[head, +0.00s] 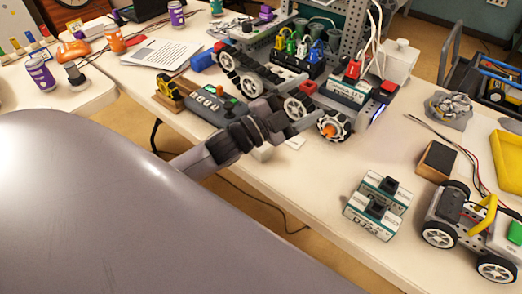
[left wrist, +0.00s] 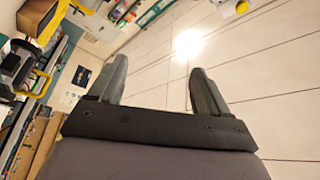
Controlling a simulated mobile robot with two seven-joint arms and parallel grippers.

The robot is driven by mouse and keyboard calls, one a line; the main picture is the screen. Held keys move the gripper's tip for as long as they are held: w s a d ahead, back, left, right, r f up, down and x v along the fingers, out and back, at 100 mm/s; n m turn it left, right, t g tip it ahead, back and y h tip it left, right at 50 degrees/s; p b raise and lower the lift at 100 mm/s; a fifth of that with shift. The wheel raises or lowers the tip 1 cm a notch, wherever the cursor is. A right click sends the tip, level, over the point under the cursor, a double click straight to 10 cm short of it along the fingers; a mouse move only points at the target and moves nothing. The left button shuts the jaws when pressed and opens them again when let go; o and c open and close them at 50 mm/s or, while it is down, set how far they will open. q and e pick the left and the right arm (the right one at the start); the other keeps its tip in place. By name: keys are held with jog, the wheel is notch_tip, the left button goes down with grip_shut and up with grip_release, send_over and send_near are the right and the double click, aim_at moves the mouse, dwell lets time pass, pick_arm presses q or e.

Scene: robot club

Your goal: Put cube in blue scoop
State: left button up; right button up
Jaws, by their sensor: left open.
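My left gripper (head: 280,118) is over the table's front part in the head view, in front of the wheeled robot build. It also shows in the left wrist view (left wrist: 155,85), with its fingers apart and nothing between them. A small blue block-like thing (head: 202,61) lies left of the build; I cannot tell whether it is the cube or part of a scoop. A small whitish block (head: 262,153) shows just below my left gripper, partly hidden by it. I cannot clearly pick out a blue scoop. My right gripper is not in view.
The wheeled build (head: 247,75) and a grey control box (head: 215,104) crowd the table around my left gripper. Battery packs (head: 377,207), a small wheeled car (head: 470,228) and a yellow tray (head: 508,160) are at the right.

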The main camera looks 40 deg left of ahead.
pick_arm(q)
jog(key=s+d+r+m+g+h+b, duration=0.15)
jog(key=d+m+g+h, duration=0.35)
jog(key=m, duration=0.5)
jog(key=s+d+r+m+g+h, duration=0.25)
jog(key=d+m+g+h, duration=0.2)
jog(key=m, duration=0.45)
jog(key=m+g+y+b, duration=0.3)
jog(key=m+g+y, duration=0.6)
jog(key=m+y, duration=1.05)
send_over(262, 147)
jog(key=shift+m+h, duration=0.6)
jog(key=shift+m, duration=0.15)
jog(key=f, duration=1.4)
jog(key=shift+w+a, duration=0.25)
notch_tip(262, 147, down, 7)
jog(key=shift+w+a, duration=0.15)
jog(key=shift+c, duration=0.3)
